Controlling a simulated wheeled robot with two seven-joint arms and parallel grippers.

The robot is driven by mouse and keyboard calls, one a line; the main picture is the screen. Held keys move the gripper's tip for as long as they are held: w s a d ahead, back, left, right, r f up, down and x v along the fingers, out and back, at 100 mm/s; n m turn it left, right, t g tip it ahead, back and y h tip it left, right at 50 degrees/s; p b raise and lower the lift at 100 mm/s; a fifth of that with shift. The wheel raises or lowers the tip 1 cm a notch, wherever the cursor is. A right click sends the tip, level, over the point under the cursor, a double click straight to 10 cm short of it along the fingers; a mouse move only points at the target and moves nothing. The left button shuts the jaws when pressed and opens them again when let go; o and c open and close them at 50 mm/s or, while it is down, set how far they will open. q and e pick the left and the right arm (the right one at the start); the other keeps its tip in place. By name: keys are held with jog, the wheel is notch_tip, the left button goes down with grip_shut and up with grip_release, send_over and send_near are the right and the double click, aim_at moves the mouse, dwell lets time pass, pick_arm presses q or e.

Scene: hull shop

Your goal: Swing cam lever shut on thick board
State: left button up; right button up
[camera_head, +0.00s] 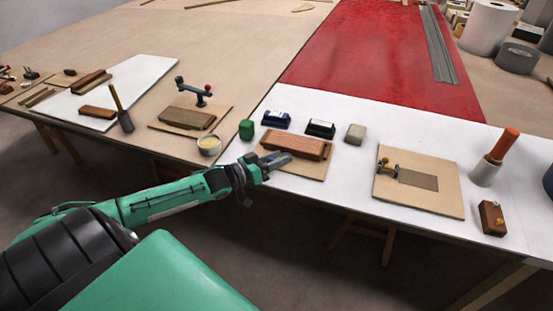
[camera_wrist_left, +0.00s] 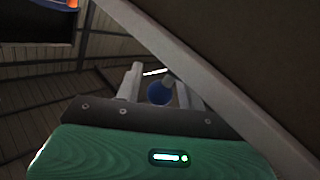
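My left gripper (camera_head: 283,160) is at the front edge of the middle wooden base (camera_head: 310,168), in front of a thick reddish-brown board (camera_head: 296,145). In the left wrist view a blue ball knob (camera_wrist_left: 160,93) shows between the two fingers (camera_wrist_left: 158,85), with a slight gap visible on either side, so the gripper looks open around it. The knob seems to belong to a lever at the middle base. My gripper hides most of that lever in the head view, so I cannot tell its angle. My right gripper is not in view.
A clamp with a red-knobbed lever (camera_head: 206,88) stands behind a board (camera_head: 187,117) on the left. A brass-coloured clamp (camera_head: 386,167) beside a thin plate (camera_head: 418,179) is on the right.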

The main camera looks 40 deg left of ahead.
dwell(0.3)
pick_arm(q)
jog(key=shift+s+a, duration=0.25)
jog(key=shift+s, duration=0.25)
jog(key=p+v, duration=0.1)
jog(key=v, duration=1.1)
jog(key=shift+s, duration=0.35)
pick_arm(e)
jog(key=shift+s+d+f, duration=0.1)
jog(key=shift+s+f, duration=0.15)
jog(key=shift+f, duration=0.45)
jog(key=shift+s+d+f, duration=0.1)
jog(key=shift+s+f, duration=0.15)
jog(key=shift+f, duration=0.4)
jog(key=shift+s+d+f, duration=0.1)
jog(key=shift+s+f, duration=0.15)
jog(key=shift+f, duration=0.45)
pick_arm(q)
jog(key=shift+a, duration=0.15)
